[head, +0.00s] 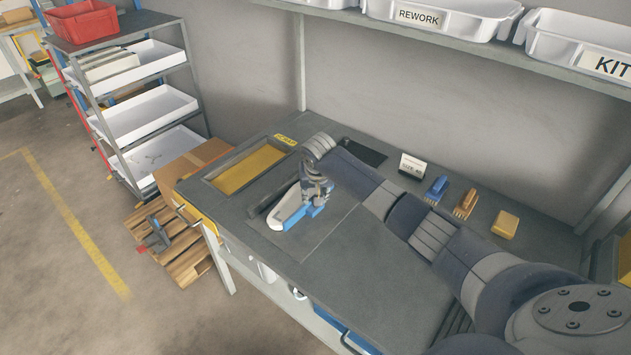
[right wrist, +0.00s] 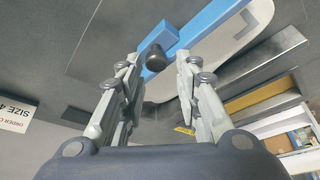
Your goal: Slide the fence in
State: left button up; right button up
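The blue fence (head: 292,219) lies along the near side of a white insole (head: 288,205) on the bench. In the right wrist view, the fence (right wrist: 208,22) is a blue bar with a black knob (right wrist: 154,58), beside the white insole (right wrist: 232,38). My right gripper (head: 318,188) is over the right end of the fence. In the right wrist view, my right gripper (right wrist: 158,66) is open, with the knob in line with the gap between its fingertips. I cannot tell how far the knob is from the fingers. My left gripper is not in view.
A yellow-bottomed tray (head: 208,184) and a dark bar (head: 266,200) lie left of the insole. A size card (head: 412,165), blue brush (head: 437,188), tan brush (head: 466,202) and yellow block (head: 505,224) stand at the back right. The bench front (head: 352,285) is clear.

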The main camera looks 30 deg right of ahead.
jog(key=v, duration=0.9)
jog(key=shift+r, duration=0.2)
jog(key=shift+f, duration=0.1)
